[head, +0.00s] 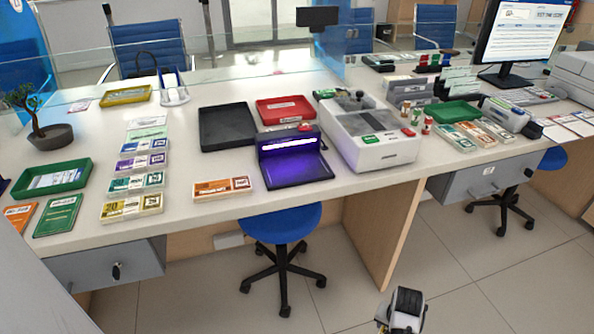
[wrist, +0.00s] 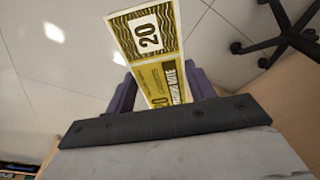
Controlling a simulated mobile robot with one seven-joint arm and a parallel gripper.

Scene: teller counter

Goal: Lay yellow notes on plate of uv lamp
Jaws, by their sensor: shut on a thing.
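My gripper (wrist: 160,88) shows in the wrist view with its purple fingers on both sides of a yellow note bundle (wrist: 148,36). It is shut on these notes, which are marked 20 and stick out beyond the fingers over the floor. The UV lamp (head: 288,143) stands on the counter in the middle of the head view, with its light on. Its dark plate (head: 298,172) glows purple at the front and looks bare. The gripper and held notes cannot be made out in the head view.
A tray of yellow 20 notes (head: 131,206) lies at the counter's left front. Orange notes (head: 222,188) lie left of the lamp. A black tray (head: 227,127) and a red tray (head: 285,110) are behind it. A white machine (head: 368,135) stands close right. A blue stool (head: 281,222) is below.

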